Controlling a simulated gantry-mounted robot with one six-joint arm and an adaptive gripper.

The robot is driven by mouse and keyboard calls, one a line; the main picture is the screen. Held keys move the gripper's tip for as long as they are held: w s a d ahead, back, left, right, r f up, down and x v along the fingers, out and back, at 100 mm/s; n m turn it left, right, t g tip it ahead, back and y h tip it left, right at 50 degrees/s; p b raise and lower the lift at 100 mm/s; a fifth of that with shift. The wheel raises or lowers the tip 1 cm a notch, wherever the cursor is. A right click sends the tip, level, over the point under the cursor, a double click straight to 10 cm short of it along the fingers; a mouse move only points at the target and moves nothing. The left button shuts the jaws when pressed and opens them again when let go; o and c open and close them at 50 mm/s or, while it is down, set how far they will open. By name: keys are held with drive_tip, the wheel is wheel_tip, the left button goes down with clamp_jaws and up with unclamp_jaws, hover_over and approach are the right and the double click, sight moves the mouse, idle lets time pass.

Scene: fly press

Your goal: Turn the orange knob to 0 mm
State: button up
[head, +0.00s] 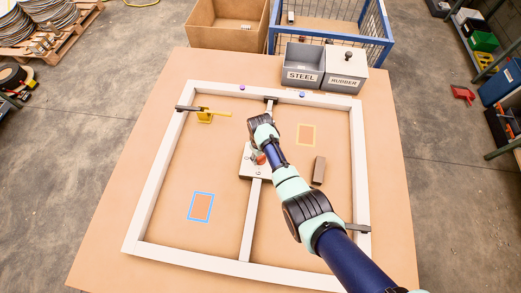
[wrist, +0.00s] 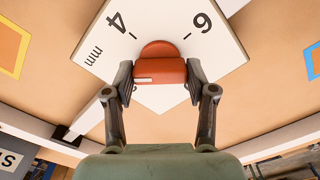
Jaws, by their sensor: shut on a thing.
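The orange knob (wrist: 160,70) sits on a pale square dial plate (wrist: 190,35), between my two fingers in the wrist view. My gripper (wrist: 160,78) is shut on it, one finger against each side. A short white mark shows on the left part of the knob's near face. The plate carries a "4" on the left, a "6" on the right and "mm" at the left edge. The 0 mark is not visible. In the head view the plate (head: 246,168) is at the frame's middle, and the knob (head: 260,158) is partly hidden by my arm.
A white frame (head: 153,190) with a central bar (head: 250,225) lies on the board. A yellow lever clamp (head: 206,115) is at upper left, a brown block (head: 319,170) right of the plate. The STEEL bin (head: 302,72) and RUBBER bin (head: 345,75) stand at the back.

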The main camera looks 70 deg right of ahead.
drive_tip(key=n+p, duration=0.1)
drive_tip(key=n, duration=1.2)
drive_tip(key=shift+n, duration=0.4)
drive_tip(key=n, duration=0.6)
drive_tip(key=shift+p, duration=0.35)
drive_tip(key=n, duration=0.6)
drive_tip(key=shift+n, duration=0.3)
drive_tip(key=shift+f, duration=0.1)
drive_tip(key=o, duration=1.2)
drive_tip(key=shift+c, duration=0.2)
